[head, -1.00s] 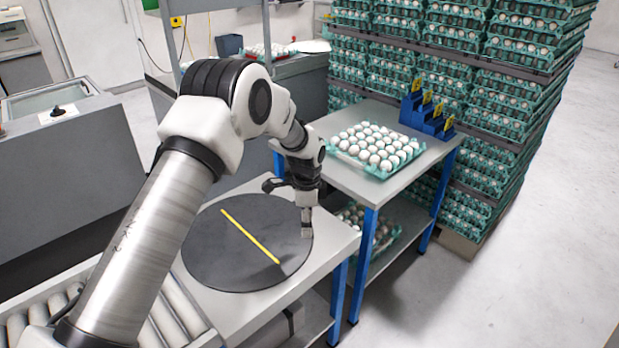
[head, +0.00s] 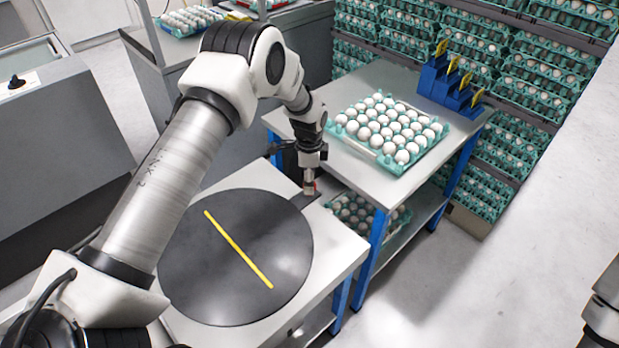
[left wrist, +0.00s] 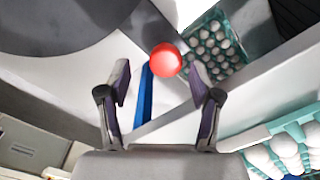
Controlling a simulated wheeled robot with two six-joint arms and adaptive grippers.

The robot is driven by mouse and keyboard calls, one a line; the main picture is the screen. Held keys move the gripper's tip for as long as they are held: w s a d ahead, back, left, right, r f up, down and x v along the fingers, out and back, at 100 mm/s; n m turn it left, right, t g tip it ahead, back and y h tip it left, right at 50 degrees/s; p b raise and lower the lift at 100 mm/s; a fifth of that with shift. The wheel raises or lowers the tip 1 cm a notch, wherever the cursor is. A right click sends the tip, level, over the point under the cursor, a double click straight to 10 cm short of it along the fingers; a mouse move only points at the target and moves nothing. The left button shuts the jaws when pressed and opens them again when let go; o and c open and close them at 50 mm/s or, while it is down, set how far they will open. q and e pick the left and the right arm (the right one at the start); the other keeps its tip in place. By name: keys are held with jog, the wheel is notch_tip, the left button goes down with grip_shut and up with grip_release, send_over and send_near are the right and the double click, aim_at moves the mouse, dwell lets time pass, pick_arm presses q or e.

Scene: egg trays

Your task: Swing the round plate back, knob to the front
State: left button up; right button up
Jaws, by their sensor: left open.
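The round plate (head: 200,262) is dark grey with a yellow stripe (head: 238,248) running from upper left to lower right. It lies flat on a light table, and its dark edge fills the upper left of the left wrist view (left wrist: 60,25). My left gripper (head: 310,187) points down just past the plate's far right rim, by a small dark tab. In the left wrist view the open fingers (left wrist: 160,82) stand on either side of the line to a round red knob (left wrist: 166,60). The knob looks apart from both fingers. In the head view the gripper mostly hides it.
A side table with blue legs (head: 364,268) stands right of the plate's table. It carries a teal egg tray (head: 378,157) and blue numbered blocks (head: 450,92); another egg tray (head: 398,222) sits below. Stacked egg trays stand behind. Part of my right arm shows at the right edge.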

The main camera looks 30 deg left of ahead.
pick_arm(q)
jog(key=f, duration=0.2)
jog(key=w+f, duration=0.1)
jog(key=shift+a, duration=0.25)
jog(key=shift+s+r, duration=0.15)
jog(key=shift+r, duration=0.05)
jog(key=shift+s+d+r, duration=0.15)
jog(key=shift+c, duration=1)
grip_shut()
pick_arm(e)
jog(key=shift+w+a+r, duration=0.1)
jog(key=shift+w, duration=0.15)
